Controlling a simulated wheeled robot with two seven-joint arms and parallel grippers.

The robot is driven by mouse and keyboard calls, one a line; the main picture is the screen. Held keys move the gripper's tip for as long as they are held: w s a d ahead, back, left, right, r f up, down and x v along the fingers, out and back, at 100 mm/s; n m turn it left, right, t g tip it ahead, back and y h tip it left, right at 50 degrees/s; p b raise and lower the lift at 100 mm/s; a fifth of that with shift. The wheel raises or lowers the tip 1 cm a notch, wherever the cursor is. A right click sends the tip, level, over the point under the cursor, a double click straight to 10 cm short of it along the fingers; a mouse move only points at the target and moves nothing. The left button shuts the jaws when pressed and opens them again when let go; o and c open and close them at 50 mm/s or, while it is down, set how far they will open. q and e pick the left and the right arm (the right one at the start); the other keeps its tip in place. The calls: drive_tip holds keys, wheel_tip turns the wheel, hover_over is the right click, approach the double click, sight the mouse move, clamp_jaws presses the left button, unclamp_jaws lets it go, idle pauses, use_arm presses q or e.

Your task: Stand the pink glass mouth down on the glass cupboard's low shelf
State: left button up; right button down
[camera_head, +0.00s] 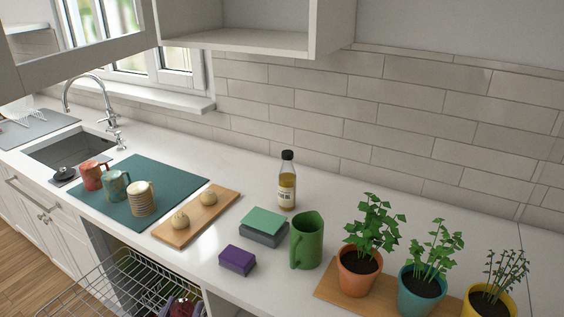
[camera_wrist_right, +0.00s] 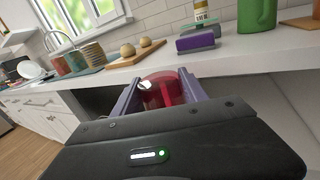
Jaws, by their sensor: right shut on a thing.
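The pink glass (camera_wrist_right: 165,92) is between the two purple-grey fingers of my right gripper (camera_wrist_right: 158,82), which is shut on it. In the head view the glass (camera_head: 181,307) shows dark red at the bottom edge, by the wire rack, and is cut off there. I cannot tell which way its mouth points. The glass cupboard (camera_head: 333,25) hangs on the wall at the top of the head view. Its low shelf (camera_head: 235,40) shows a bare front part, well above the counter. A framed door (camera_head: 30,80) stands at the left. My left gripper is not in view.
A pulled-out wire rack (camera_head: 120,272) is below the counter edge. On the counter stand several mugs on a teal mat (camera_head: 165,174), a board with buns (camera_head: 165,232), a bottle (camera_head: 287,185), sponges (camera_head: 237,261), a green jug (camera_head: 307,240) and potted herbs (camera_head: 358,270).

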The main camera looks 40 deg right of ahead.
drive_tip(key=shift+s+d, duration=0.1)
drive_tip(key=shift+d, duration=0.25)
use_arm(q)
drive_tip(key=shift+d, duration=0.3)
use_arm(e)
drive_tip(key=shift+a, duration=0.1)
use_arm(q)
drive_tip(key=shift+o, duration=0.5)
